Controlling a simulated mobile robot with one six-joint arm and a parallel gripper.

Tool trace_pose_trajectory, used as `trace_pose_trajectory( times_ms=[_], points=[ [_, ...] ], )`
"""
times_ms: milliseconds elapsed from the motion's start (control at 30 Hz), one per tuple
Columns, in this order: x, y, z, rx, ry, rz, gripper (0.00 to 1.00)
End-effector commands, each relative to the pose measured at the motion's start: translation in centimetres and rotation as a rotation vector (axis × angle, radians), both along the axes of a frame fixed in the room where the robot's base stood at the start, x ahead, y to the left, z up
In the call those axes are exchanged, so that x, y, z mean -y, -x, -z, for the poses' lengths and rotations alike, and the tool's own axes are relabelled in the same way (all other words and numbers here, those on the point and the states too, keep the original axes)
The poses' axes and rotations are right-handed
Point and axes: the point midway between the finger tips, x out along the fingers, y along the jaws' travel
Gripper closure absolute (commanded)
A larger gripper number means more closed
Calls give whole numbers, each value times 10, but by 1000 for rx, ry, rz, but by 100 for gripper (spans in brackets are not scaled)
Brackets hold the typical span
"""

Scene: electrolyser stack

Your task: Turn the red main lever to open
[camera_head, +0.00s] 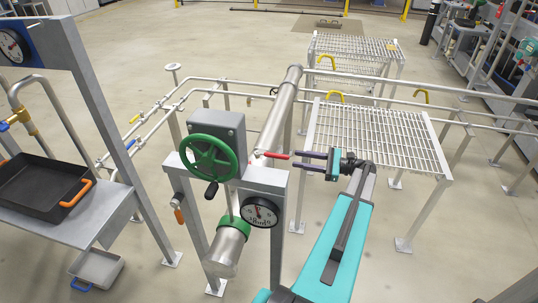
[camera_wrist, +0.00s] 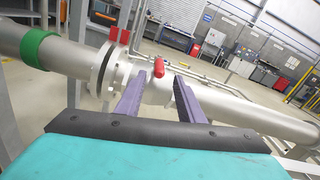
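The red main lever (camera_head: 277,155) sticks out to the right from the pipe, behind the grey post with the green handwheel. In the wrist view a red lever end (camera_wrist: 158,67) shows between my two fingertips. My gripper (camera_head: 294,159) is to the right of the lever, its purple fingers pointing left at the lever's free end. The fingers are apart, and the wrist view shows the gap between their tips (camera_wrist: 160,78). I see no clear contact; whether the lever end lies inside the gap or just beyond it, I cannot tell.
A green handwheel (camera_head: 209,158) and a round gauge (camera_head: 261,212) are left of my gripper. A grated table (camera_head: 375,137) stands behind my arm. The wrist view shows a thick pipe (camera_wrist: 245,115) and a second red part (camera_wrist: 119,36) by the flange.

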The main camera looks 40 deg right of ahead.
Motion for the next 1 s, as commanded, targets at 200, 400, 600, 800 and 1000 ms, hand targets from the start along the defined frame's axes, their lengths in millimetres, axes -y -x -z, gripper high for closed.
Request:
trace_pose_trajectory(
  times_ms=[200, 400, 600, 800, 1000],
  points=[
    [-15, -21, 0, 0, 0, -3, 65],
    [-30, -45, 0, 0, 0, -4, 65],
    [-45, -70, 0, 0, 0, -5, 65],
    [-59, -93, 0, -1, 0, -4, 65],
    [-68, -108, 0, 0, 0, -4, 65]
  ],
)
